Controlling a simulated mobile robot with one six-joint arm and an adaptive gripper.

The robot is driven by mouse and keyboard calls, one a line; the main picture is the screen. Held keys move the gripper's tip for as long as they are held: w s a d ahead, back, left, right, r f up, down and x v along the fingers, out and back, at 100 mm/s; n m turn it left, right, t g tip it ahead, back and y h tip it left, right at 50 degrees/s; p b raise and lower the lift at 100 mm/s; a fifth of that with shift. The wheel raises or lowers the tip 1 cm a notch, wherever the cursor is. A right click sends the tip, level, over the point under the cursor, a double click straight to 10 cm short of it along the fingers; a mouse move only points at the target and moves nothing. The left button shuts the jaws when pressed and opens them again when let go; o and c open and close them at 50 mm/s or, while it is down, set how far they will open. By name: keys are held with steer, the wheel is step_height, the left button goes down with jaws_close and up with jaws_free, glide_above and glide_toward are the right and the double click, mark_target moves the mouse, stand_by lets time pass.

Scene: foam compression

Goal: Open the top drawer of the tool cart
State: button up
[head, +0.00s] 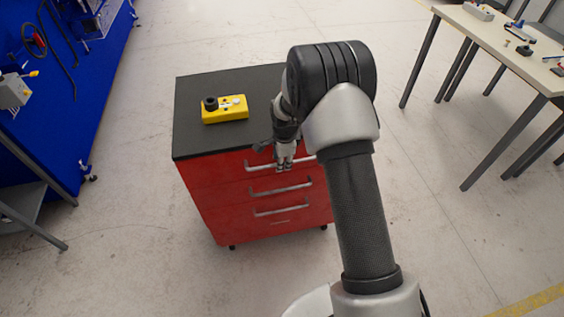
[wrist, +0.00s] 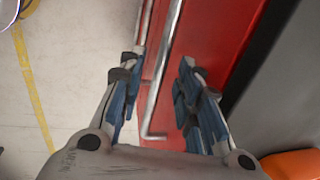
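The red tool cart (head: 208,195) with a dark top stands in the middle of the head view, its front towards me. Its drawers look closed. The top drawer's silver bar handle (head: 258,167) is partly hidden behind my gripper (head: 284,168). In the wrist view, my gripper (wrist: 158,68) is open. The handle bar (wrist: 164,70) runs between its two blue-padded fingers, with a visible gap on each side; I cannot tell how deep it sits. A second handle (wrist: 143,22) shows farther left, partly behind the left finger.
A yellow box with a black knob (head: 225,109) lies on the cart top. Lower drawer handles (head: 281,189) stick out below. A blue workstation (head: 85,60) is at left, a table (head: 500,45) at right. The floor before the cart is clear.

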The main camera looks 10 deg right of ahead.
steer(key=shift+w+f, duration=0.1)
steer(key=shift+f, duration=0.2)
steer(key=shift+c, duration=0.2)
jaws_close()
stand_by(0.4)
